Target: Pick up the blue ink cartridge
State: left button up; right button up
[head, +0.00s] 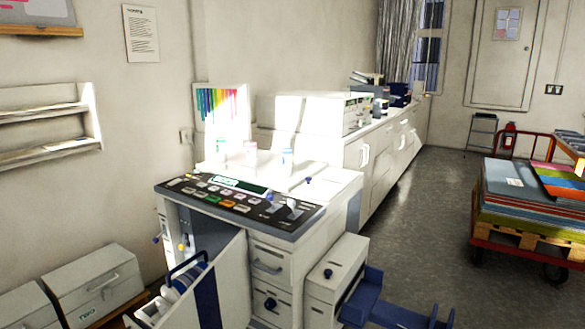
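Three small pale containers stand on the bright white top of a copier-like machine (322,187) in the middle of the head view. The right one has a blue top (287,153) and may be the blue ink cartridge; its label is too small to read. The middle one has a pink top (251,146), and the left one looks greenish (221,148). An open bay at the machine's lower left holds rounded white and blue parts (183,279), too small to identify. Neither of my grippers shows in this view.
A dark control panel (238,200) runs along the machine's front edge. A blue tray (390,313) juts out at its lower right. A red cart (510,248) with stacked boards stands at the right. Grey floor (415,205) between them is clear.

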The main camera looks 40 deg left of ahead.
aim_at(286, 163)
jog(key=i+j+u, duration=0.7)
jog(key=j, duration=0.1)
